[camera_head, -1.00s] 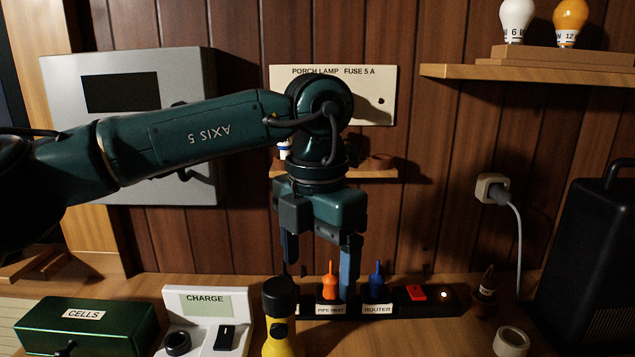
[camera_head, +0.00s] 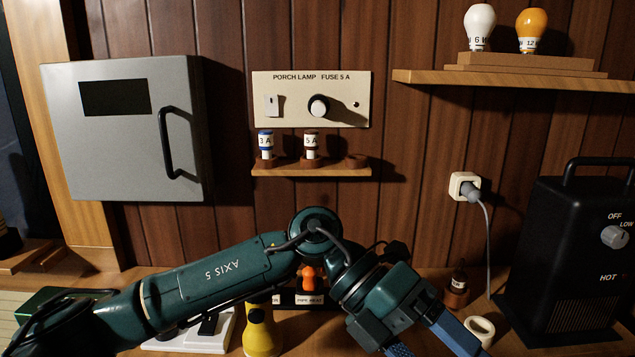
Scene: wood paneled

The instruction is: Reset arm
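My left arm reaches in from the lower left, low over the bench. Its gripper (camera_head: 430,343) points down and to the right near the bottom edge, left of a cream ring (camera_head: 480,329). The two blue fingers are spread apart, with nothing visible between them; their tips reach the picture's bottom edge. My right gripper is not in view.
The arm partly hides a power strip (camera_head: 310,299), a yellow flashlight (camera_head: 262,335), the charger (camera_head: 190,341) and a green box (camera_head: 50,300). A black heater (camera_head: 570,260) stands right. The fuse panel (camera_head: 335,88) and fuse shelf (camera_head: 311,170) are unobstructed.

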